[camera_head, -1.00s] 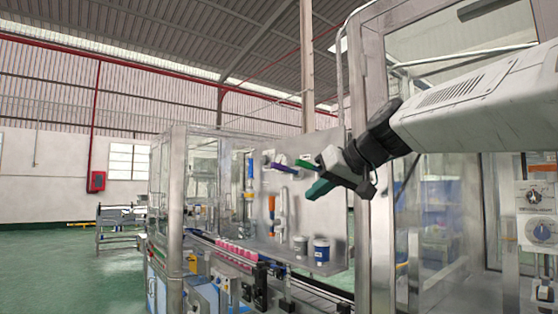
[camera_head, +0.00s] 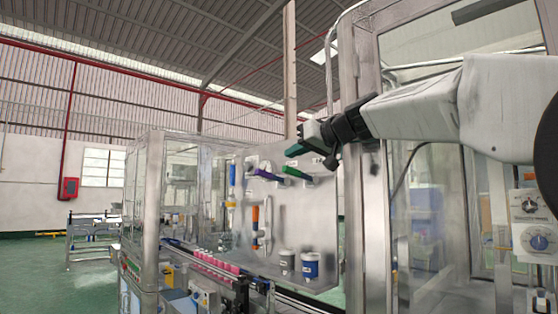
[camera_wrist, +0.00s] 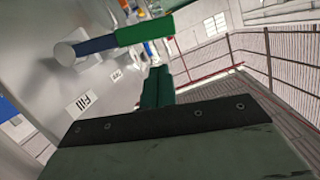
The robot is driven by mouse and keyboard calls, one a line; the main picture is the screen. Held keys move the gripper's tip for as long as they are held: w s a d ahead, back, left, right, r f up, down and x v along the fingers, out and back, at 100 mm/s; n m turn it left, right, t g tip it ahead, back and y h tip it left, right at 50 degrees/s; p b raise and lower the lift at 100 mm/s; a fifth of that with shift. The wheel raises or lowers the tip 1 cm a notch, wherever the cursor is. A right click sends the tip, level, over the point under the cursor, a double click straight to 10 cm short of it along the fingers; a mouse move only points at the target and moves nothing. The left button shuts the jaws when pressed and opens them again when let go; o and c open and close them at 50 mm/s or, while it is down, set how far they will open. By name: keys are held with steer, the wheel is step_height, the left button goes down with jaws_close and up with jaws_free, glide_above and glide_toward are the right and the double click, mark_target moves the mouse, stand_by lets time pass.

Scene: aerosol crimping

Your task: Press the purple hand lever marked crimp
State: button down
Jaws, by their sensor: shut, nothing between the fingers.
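In the head view a purple lever (camera_head: 265,175) sticks out from the grey upright panel, left of a green lever (camera_head: 297,173). My gripper (camera_head: 293,150) is shut and empty, its green fingers just above the green lever in the picture. In the wrist view my gripper's closed fingers (camera_wrist: 156,72) show below a green handle (camera_wrist: 145,28), with a gap between them in the picture. A dark blue bar (camera_wrist: 95,45) adjoins that handle; I cannot tell whether it is a separate lever. A label reading "fill" (camera_wrist: 81,103) is on the panel. No crimp marking is readable.
A conveyor with pink items (camera_head: 215,262) runs beneath. A metal-framed enclosure post (camera_head: 367,200) stands close to the right, beside my arm.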

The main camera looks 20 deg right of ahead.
mark_target(272, 178)
steer(key=x, duration=0.9)
steer(key=shift+w+a, duration=0.2)
steer(key=shift+s+a+f, duration=0.15)
steer(key=shift+a+f, duration=0.05)
steer(key=shift+f, duration=0.4)
